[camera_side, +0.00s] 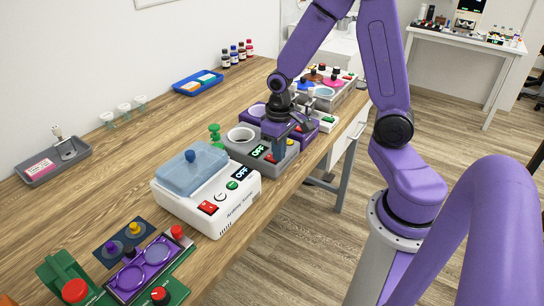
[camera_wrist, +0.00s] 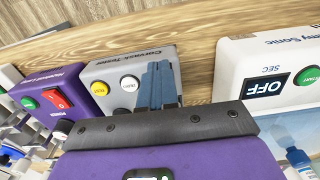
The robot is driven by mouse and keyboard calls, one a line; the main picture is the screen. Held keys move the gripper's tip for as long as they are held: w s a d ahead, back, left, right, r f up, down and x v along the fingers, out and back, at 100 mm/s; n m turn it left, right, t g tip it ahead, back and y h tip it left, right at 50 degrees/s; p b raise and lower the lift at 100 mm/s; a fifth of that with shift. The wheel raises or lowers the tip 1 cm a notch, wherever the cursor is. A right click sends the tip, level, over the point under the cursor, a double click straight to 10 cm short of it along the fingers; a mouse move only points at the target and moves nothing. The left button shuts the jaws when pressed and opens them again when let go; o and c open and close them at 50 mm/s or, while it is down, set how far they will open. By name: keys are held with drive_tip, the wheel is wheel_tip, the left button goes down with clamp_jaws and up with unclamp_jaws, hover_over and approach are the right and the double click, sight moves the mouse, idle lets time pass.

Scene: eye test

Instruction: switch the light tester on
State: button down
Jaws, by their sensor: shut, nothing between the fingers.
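A grey box (camera_side: 240,151) with a round cup on top stands in the middle of the bench row. Its panel shows an OFF display, and a red switch shows beside my fingers. In the wrist view the grey box (camera_wrist: 104,70) has yellow and white buttons and an upside-down label ending in "Tester"; its first word is unclear. I cannot confirm it is the light tester. My gripper (camera_side: 279,151) is shut and empty, pointing down at this panel. In the wrist view the gripper (camera_wrist: 159,68) covers part of the panel, including any switch there. Contact cannot be told.
A white box (camera_side: 190,205) with a blue lid and OFF display stands nearer the side camera. A purple box (camera_wrist: 35,118) with a red switch stands on the other side. A green bottle-like item (camera_side: 214,134) stands behind.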

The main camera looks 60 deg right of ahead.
sight(279, 164)
wheel_tip(279, 164, up, 7)
idle(1.1)
drive_tip(key=shift+f, duration=0.1)
drive_tip(key=s+a+r+n, duration=0.1)
drive_tip(key=s+a+n, duration=0.4)
drive_tip(key=s, duration=0.4)
drive_tip(key=s+a+r+n, duration=0.2)
drive_tip(key=s+a+n, duration=0.3)
drive_tip(key=s+n, duration=0.2)
drive_tip(key=shift+s+n, duration=0.3)
drive_tip(key=shift+s, duration=0.7)
